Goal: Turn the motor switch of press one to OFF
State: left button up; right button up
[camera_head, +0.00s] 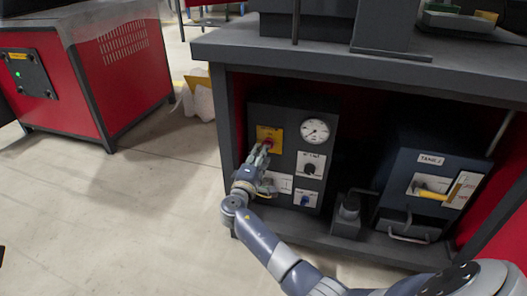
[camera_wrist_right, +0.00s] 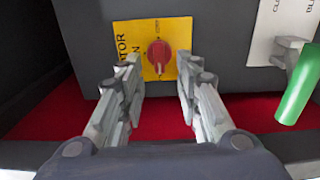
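The motor switch is a red knob (camera_wrist_right: 159,52) on a yellow plate (camera_wrist_right: 183,29), which carries partly readable black lettering including "ON". In the head view the yellow plate (camera_head: 263,131) is at the upper left of a dark control panel. My right gripper (camera_head: 263,154) is in front of it and hides part of the knob. In the right wrist view its two fingers (camera_wrist_right: 159,76) are spread, with the knob between and beyond them. I cannot tell whether the fingertips touch the plate. The knob's exact setting is unclear. My left gripper is not in view.
The panel also has a round gauge (camera_head: 315,131), a black knob (camera_head: 310,169) and a blue knob (camera_head: 305,199). A box marked "TANK 2" (camera_head: 430,160) with a yellow handle stands to the right. A grey bench top (camera_head: 300,58) overhangs the panel. Open floor lies left.

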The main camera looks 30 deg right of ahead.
jog(key=v, duration=0.8)
jog(key=shift+a, duration=0.1)
